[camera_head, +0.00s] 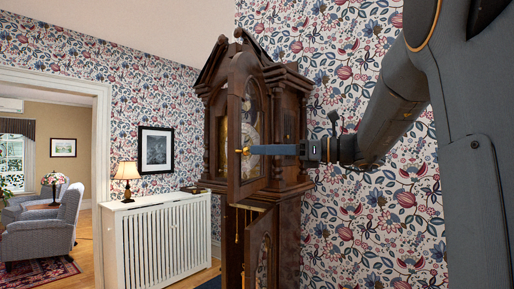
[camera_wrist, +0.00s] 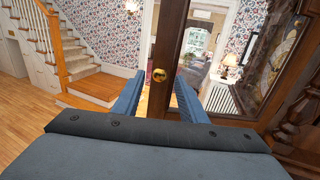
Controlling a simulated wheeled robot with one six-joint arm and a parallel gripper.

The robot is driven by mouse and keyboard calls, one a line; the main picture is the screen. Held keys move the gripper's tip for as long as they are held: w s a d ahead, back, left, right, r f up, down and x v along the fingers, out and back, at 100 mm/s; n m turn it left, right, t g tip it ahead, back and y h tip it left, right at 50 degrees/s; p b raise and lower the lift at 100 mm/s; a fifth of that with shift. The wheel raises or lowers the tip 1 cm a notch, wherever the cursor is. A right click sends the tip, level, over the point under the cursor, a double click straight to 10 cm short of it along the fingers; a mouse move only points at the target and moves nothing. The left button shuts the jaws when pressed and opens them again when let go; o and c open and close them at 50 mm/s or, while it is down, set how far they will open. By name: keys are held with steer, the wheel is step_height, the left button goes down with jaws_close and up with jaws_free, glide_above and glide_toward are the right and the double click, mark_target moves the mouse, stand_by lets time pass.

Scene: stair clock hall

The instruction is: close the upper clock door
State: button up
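The tall dark wooden clock (camera_head: 290,200) stands against the papered wall in the head view. Its upper door (camera_head: 234,150) stands open, swung out toward the camera, with glass in its frame. A small brass knob (camera_head: 245,151) sits on the door's edge stile. In the wrist view the stile (camera_wrist: 169,40) rises upright in the middle, with the knob (camera_wrist: 159,75) facing me. My gripper (camera_wrist: 161,82) is open, its blue fingers on either side of the knob with gaps visible. In the head view the fingertips (camera_head: 252,150) reach the knob; contact is unclear.
The lower clock door (camera_head: 262,262) also appears to stand out from the case. A white radiator cover (camera_head: 160,240) with a lamp (camera_head: 127,172) stands left of the clock. The wrist view shows a staircase (camera_wrist: 75,55) and open wooden floor (camera_wrist: 30,95) at left.

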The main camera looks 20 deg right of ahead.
steer(key=shift+p+x, duration=0.35)
steer(key=shift+x, duration=1.05)
jaws_close()
steer(key=shift+w, duration=0.15)
